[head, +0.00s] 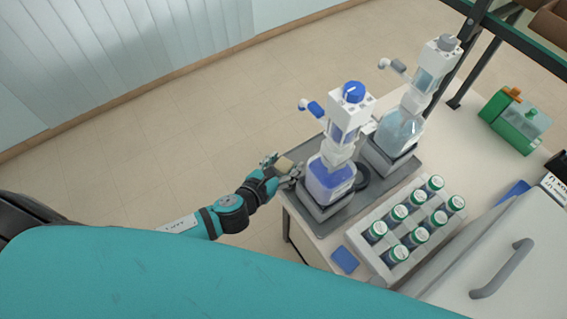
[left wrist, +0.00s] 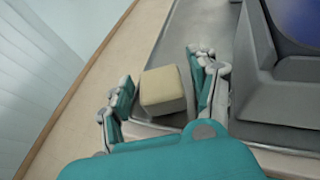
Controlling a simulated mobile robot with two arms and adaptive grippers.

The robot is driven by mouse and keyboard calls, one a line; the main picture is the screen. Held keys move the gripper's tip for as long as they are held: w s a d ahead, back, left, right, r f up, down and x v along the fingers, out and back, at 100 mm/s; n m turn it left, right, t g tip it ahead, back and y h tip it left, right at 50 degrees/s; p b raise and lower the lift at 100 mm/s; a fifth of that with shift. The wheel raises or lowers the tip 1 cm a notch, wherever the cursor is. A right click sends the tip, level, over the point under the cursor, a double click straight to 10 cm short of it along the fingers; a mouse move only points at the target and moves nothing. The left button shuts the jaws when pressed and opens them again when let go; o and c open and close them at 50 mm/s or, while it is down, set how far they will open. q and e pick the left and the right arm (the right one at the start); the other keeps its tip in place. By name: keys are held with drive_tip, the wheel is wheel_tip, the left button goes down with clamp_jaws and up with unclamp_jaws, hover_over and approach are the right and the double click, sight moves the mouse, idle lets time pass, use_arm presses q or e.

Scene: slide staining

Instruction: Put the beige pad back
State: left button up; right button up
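The beige pad (left wrist: 163,91) is a small block between the two fingers of my left gripper (left wrist: 163,88) in the left wrist view. It appears to rest at the edge of the grey tray (left wrist: 190,25). The fingers stand apart on both sides of the pad, with narrow gaps. In the head view my left gripper (head: 283,172) is at the tray's left corner, with the pad (head: 284,164) at its fingertips. The pad's underside is hidden. My right gripper is not in view.
A bottle of blue-violet liquid (head: 330,180) with a dispenser stands on the tray close to my left gripper. A pale blue bottle (head: 400,130) stands behind it. A rack (head: 370,250) of green-capped jars and a blue pad (head: 344,260) are in front. Open floor lies left.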

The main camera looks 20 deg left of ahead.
use_arm(q)
drive_tip(key=shift+r, duration=0.2)
drive_tip(key=b+v, duration=0.2)
drive_tip(key=v, duration=1)
drive_tip(key=shift+a+f, duration=0.1)
drive_tip(key=s+a+f+n+g+y, duration=0.15)
drive_tip(key=a+f+n, duration=0.35)
drive_tip(key=f, duration=0.5)
drive_tip(key=s+a+f+n+g+y, duration=0.1)
drive_tip(key=a+f+n+g, duration=0.2)
drive_tip(key=f+n, duration=0.55)
drive_tip(key=s+a+f+n+g+y, duration=0.2)
drive_tip(key=a+f+n, duration=0.25)
drive_tip(key=f, duration=0.75)
drive_tip(key=s+d+f+n+g, duration=0.2)
drive_tip(key=s+f+n, duration=0.5)
drive_tip(key=s+n, duration=0.2)
drive_tip(key=s+d+f+n+g+h, duration=0.1)
drive_tip(key=s+d+f+n+g, duration=0.2)
drive_tip(key=s+f+n, duration=0.5)
drive_tip(key=s+n, duration=0.1)
drive_tip(key=s, duration=0.4)
drive_tip(key=shift+f+n, duration=0.3)
drive_tip(key=shift+s+d+f+g, duration=0.1)
drive_tip(key=shift+s+d+g, duration=0.05)
drive_tip(key=shift+g, duration=0.1)
